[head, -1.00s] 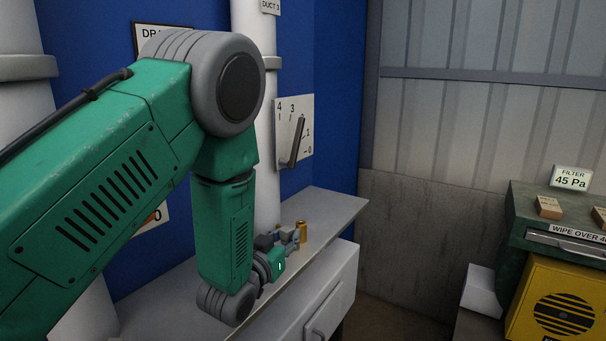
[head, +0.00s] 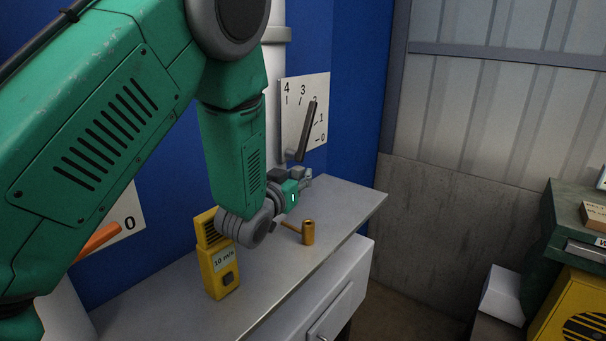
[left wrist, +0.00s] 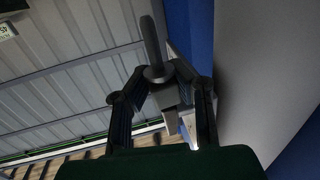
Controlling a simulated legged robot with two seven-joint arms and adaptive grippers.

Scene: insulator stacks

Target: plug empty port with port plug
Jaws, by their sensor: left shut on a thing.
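My left gripper (head: 305,178) is low over the shelf, below the lever and its number plate. In the left wrist view its two fingers (left wrist: 163,88) close on a grey piece (left wrist: 166,97) with a round collar and a dark rod rising from it. I cannot tell whether this piece is the port plug. No empty port can be made out. My right gripper is not in view.
The shelf (head: 345,205) runs along the blue wall. A yellow meter (head: 221,275) stands on it below my arm. A grey lever (head: 306,133) is on the numbered plate. An orange handle (head: 98,240) is at the left. A green cabinet (head: 560,205) stands at the right.

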